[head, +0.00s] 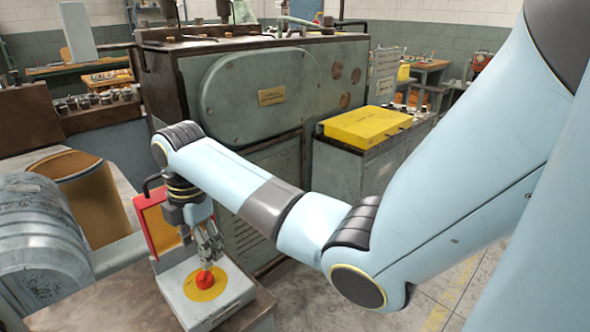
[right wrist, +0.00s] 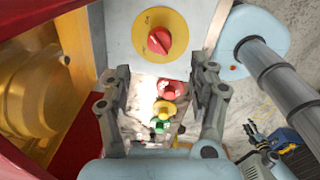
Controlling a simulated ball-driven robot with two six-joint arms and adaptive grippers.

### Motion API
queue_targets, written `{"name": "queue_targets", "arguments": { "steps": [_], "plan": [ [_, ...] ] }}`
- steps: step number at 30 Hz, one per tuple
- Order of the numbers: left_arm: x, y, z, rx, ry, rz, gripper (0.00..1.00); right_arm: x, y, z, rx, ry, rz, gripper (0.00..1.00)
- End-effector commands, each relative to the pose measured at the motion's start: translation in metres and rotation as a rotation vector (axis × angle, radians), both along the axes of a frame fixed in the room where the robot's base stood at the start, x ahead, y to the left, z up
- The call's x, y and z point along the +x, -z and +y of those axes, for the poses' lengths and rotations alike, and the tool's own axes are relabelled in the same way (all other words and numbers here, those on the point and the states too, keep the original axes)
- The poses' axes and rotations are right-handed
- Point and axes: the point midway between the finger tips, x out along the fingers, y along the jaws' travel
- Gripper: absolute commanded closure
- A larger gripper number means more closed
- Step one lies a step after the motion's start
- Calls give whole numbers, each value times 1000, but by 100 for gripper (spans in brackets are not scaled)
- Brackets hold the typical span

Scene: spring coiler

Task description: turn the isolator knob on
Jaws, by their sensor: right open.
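The isolator knob (head: 204,280) is a red rotary knob on a round yellow plate (head: 220,288), set on the top of a pale grey box (head: 182,299). In the right wrist view the knob (right wrist: 159,40) sits above centre on its yellow plate (right wrist: 176,24), with a small pale mark on it. My right gripper (head: 211,262) points down just over the knob in the head view; its fingertips look close to it, but contact cannot be told. In the right wrist view the gripper (right wrist: 162,76) has its fingers wide apart with nothing between them. My left gripper is not in view.
A red-framed yellow panel (head: 158,225) stands close beside the right gripper. Red, yellow and green round controls (right wrist: 165,89) show beyond the box in the right wrist view. A large grey-green machine (head: 250,95) stands behind; a yellow case (head: 366,125) lies on a cabinet.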

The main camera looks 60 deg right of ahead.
Motion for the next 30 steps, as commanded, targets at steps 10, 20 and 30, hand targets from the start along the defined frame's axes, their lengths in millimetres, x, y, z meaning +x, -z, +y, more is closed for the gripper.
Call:
{"name": "queue_targets", "arguments": {
  "steps": [10, 20, 30],
  "plan": [
    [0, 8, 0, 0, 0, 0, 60, -43, 28, 4, 1, 264, -34, 40],
    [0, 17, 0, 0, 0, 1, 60, -100, 72, 10, 23, 615, -91, 40],
    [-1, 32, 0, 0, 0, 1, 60, -147, 128, 11, 57, 911, -130, 40]
  ]
}}
